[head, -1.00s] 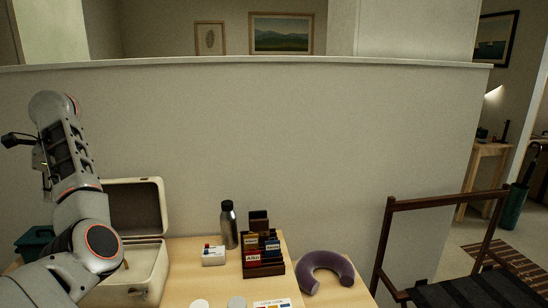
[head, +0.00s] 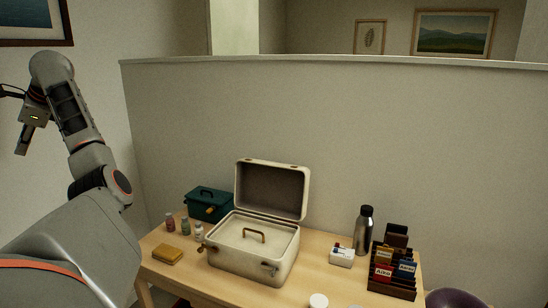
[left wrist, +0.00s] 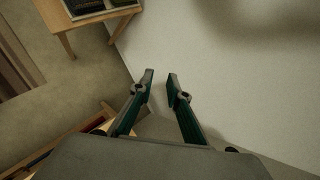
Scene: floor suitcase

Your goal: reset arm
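My left arm rises at the left of the head view, bent over at its top. My left gripper (head: 22,148) hangs from it in front of the wall, seen from the side, well above the table. In the left wrist view its two fingers (left wrist: 160,77) stand apart with a gap between the tips and nothing between them. The gripper is empty and touches nothing. My right gripper is in neither view.
A wooden table (head: 187,279) holds an open cream case (head: 240,263), a teal box (head: 206,205), small bottles, a yellow block (head: 167,255), a dark flask (head: 363,230) and a card rack (head: 394,284). A half-wall (head: 320,150) stands behind. The air around the gripper is clear.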

